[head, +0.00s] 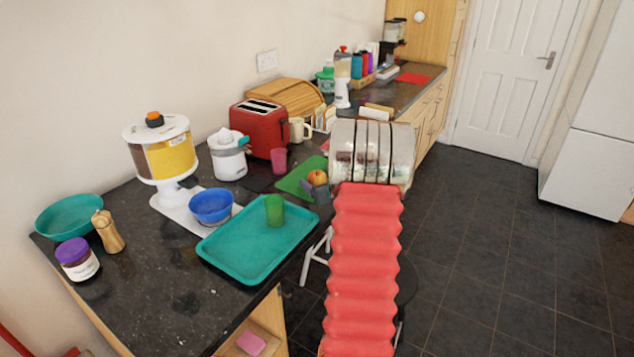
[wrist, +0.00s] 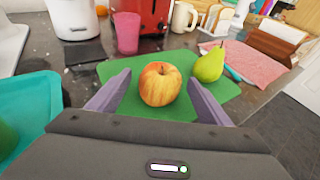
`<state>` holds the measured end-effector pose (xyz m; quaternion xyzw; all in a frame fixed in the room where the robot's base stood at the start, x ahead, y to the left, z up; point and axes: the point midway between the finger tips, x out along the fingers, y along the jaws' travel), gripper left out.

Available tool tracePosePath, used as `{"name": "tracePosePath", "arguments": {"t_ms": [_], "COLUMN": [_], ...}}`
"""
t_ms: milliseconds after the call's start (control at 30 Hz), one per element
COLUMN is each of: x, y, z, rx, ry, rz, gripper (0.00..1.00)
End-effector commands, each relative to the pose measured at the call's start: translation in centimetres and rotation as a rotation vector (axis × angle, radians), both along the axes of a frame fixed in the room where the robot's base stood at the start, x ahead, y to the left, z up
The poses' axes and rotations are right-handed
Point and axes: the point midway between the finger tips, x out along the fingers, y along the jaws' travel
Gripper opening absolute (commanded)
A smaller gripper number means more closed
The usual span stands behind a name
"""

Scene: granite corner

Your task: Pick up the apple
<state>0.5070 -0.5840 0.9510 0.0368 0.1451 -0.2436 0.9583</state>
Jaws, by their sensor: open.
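The apple (wrist: 160,84), red and yellow, sits on a green cutting board (wrist: 120,69) in the wrist view. In the head view the apple (head: 317,177) shows small at the end of my arm, partly hidden by my gripper. My gripper (wrist: 160,88) is open, with one grey-purple finger on each side of the apple. I cannot tell whether either finger touches it. In the head view my gripper (head: 315,190) is at the near right part of the board, largely hidden by my arm.
A green pear (wrist: 209,66) lies right of the apple on the board. A pink cup (wrist: 127,33), red toaster (wrist: 141,15) and cream mug (wrist: 184,17) stand behind. A teal tray (head: 218,256) with a green cup (head: 274,210) lies to the left. The counter's front edge is close.

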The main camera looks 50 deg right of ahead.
Motion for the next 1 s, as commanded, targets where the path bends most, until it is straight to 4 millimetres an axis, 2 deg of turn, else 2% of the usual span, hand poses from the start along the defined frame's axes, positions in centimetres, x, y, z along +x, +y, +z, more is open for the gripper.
{"name": "tracePosePath", "arguments": {"t_ms": [233, 867, 1000], "x": [-0.02, -0.01, 0.01], "y": [0.0, 0.02, 0.02], "z": [0.02, 0.02, 0.05], "rx": [0.0, 0.0, 0.0], "ry": [0.0, 0.0, -0.001], "rz": [0.0, 0.0, 0.0], "gripper": [0.71, 0.26, 0.26]}}
